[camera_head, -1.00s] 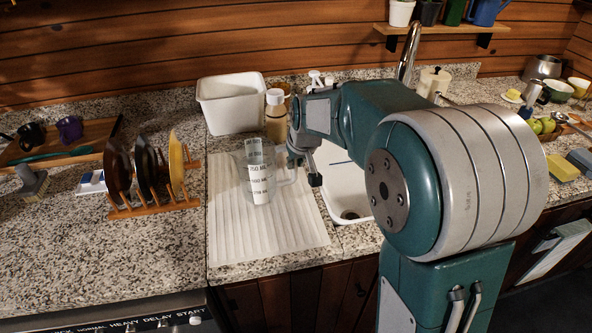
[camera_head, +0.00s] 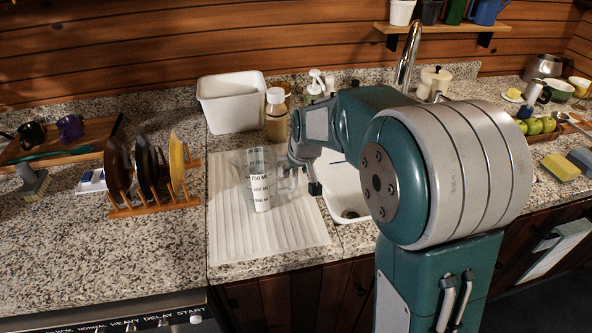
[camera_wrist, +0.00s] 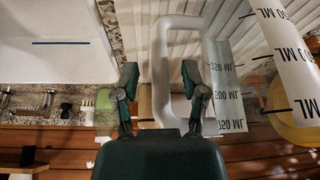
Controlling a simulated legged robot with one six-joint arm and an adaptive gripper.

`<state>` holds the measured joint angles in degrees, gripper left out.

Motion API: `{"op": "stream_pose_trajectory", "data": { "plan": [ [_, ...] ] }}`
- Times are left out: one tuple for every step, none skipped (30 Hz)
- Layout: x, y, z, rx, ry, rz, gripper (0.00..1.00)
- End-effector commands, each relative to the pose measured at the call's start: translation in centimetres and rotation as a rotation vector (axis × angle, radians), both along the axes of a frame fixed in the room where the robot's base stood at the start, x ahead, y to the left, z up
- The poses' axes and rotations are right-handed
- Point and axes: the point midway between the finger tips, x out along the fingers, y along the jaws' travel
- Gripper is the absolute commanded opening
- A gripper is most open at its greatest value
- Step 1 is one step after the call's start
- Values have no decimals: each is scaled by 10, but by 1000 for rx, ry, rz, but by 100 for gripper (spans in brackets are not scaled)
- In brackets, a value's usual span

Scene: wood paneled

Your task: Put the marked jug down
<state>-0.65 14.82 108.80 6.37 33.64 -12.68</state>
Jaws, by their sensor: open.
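The marked jug (camera_head: 262,188) is clear, with dark ML markings on its side. It stands upright, as far as I can tell, on the pale ribbed draining mat (camera_head: 238,238) left of the sink. My gripper (camera_head: 314,186) is at its right side, by the handle. In the wrist view, the jug's markings (camera_wrist: 292,62) show at the right and its pale handle (camera_wrist: 161,75) runs between my open fingers (camera_wrist: 160,88). The fingers stand apart on both sides of the handle bar. The jug's base is hard to make out.
A plate rack (camera_head: 155,204) with several plates stands left of the mat. A white tub (camera_head: 232,104) and a tan bottle (camera_head: 276,115) stand behind the jug. The sink (camera_head: 345,200) is at the right, partly behind my arm. The mat's front is clear.

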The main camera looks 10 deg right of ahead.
Motion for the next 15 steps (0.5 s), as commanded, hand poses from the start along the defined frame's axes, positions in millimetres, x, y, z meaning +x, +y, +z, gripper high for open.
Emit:
{"op": "stream_pose_trajectory", "data": {
  "plan": [
    [-1, 0, 5, 0, -3, 0, 56],
    [-2, -1, 8, 0, -4, 0, 56],
    [-5, -1, 14, 0, -5, 0, 56],
    [-6, -1, 18, 0, -5, 0, 56],
    [-9, -2, 24, 0, -6, 0, 56],
    [-12, -2, 31, 0, -6, 0, 56],
    [-14, -3, 37, 0, -7, 0, 56],
    [-17, -3, 43, 0, -6, 0, 56],
    [-20, -4, 51, -1, -7, -1, 56],
    [-23, -4, 57, -1, -6, -1, 56],
    [-25, -5, 63, -1, -7, -1, 56],
    [-28, -5, 70, -1, -6, -1, 56],
    [-30, -6, 76, -1, -6, -1, 56],
    [-33, -6, 81, -1, -5, -1, 56],
    [-36, -6, 87, -1, -5, -1, 56]
  ]
}}
